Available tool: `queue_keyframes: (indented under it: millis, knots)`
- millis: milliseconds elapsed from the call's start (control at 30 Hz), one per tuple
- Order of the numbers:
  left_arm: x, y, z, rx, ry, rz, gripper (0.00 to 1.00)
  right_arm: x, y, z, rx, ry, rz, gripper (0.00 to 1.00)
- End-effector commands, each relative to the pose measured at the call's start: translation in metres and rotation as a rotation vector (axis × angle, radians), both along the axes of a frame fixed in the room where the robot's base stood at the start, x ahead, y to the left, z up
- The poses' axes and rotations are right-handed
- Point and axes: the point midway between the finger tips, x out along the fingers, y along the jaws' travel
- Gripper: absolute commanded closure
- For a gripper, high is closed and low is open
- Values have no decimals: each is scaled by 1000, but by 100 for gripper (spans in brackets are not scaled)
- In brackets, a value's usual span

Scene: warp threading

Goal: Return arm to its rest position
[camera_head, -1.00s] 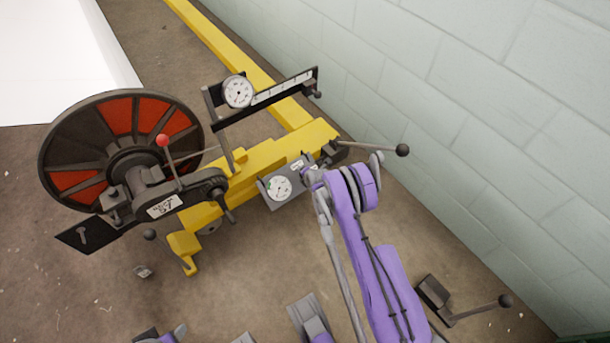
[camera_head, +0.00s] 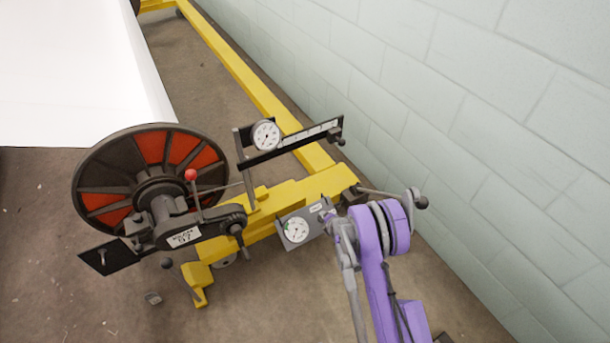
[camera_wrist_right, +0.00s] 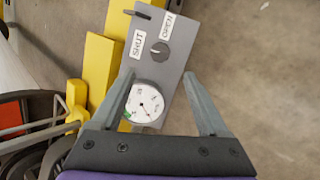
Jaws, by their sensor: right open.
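My right arm (camera_head: 377,262) is purple and reaches in from the bottom right of the head view. Its wrist end is beside a grey gauge panel (camera_head: 311,221) on the yellow frame (camera_head: 262,214); its fingertips are hard to make out there. In the right wrist view my right gripper (camera_wrist_right: 158,75) is open, its two fingers spread over the gauge panel (camera_wrist_right: 174,83). The panel carries a round dial (camera_wrist_right: 145,103) and a dark knob (camera_wrist_right: 159,50) between SHUT and OPEN labels. Nothing is held between the fingers. My left gripper is not in view.
A large black and red wheel (camera_head: 105,180) and a red-knobbed lever (camera_head: 191,175) are to the left. A gauge with a ruled bar (camera_head: 300,139) stands above the yellow frame. A ball-ended lever (camera_head: 421,202) sticks out behind my wrist. A block wall (camera_head: 490,150) bounds the right.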

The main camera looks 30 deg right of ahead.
Motion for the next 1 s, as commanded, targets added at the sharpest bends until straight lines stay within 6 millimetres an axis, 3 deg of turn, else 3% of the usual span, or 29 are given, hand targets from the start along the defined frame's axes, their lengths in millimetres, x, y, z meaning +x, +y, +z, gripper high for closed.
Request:
queue_keyframes:
  millis: [167,267,367,567,767,1000]
  knots:
    - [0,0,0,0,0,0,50,0,1,1,3,0,-2,22]
    - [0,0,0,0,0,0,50,1,6,13,27,0,-25,22]
    - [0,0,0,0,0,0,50,0,19,41,90,0,-86,22]
    - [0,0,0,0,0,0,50,-18,58,123,284,7,-299,22]
    - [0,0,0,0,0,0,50,-59,97,196,472,22,-535,22]
    - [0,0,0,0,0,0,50,-133,138,260,674,42,-833,22]
